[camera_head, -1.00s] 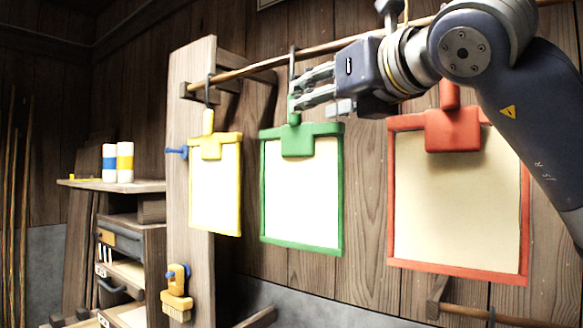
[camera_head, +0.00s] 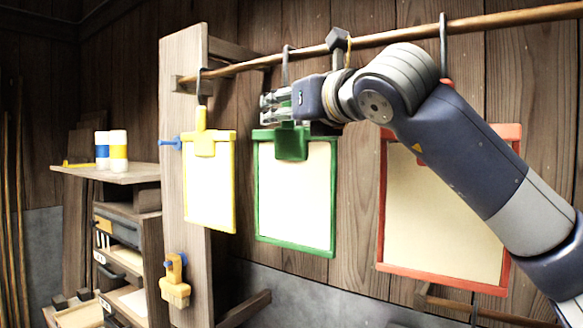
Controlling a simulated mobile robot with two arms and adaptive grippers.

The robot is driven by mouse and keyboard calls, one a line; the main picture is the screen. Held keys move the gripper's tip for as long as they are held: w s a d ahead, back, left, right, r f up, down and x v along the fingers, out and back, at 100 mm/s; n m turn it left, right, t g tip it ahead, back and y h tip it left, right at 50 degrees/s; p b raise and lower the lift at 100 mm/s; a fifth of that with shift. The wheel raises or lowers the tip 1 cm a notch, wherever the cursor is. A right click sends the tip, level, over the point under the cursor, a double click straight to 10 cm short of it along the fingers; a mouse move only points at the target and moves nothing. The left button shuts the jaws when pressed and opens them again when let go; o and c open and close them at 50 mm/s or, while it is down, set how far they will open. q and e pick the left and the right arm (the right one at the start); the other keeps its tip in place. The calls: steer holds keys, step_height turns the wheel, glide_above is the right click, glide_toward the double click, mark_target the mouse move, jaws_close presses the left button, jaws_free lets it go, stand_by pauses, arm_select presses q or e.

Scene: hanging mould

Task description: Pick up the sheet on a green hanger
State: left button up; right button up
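The green-framed sheet (camera_head: 296,200) hangs by its green clip (camera_head: 291,142) and a dark hook from the wooden rod, second from the left. My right gripper (camera_head: 272,107) comes in from the right at the top of the green clip, with its fingers pointing left. The fingers overlap the green stem above the clip. The gripper's body hides part of this stem, and I cannot tell whether the fingers are closed on it. My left gripper is not in view.
A yellow-framed sheet (camera_head: 208,190) hangs to the left and a larger red-framed sheet (camera_head: 440,220) to the right, partly behind my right arm. The wooden rod (camera_head: 400,33) runs above. A wooden post (camera_head: 180,70) stands left. White rolls (camera_head: 118,152) stand on a shelf (camera_head: 110,174).

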steer(key=shift+s, duration=0.1)
steer(key=c, duration=0.3)
jaws_close()
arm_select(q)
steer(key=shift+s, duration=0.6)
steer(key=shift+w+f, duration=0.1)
arm_select(e)
steer(key=shift+r, duration=0.15)
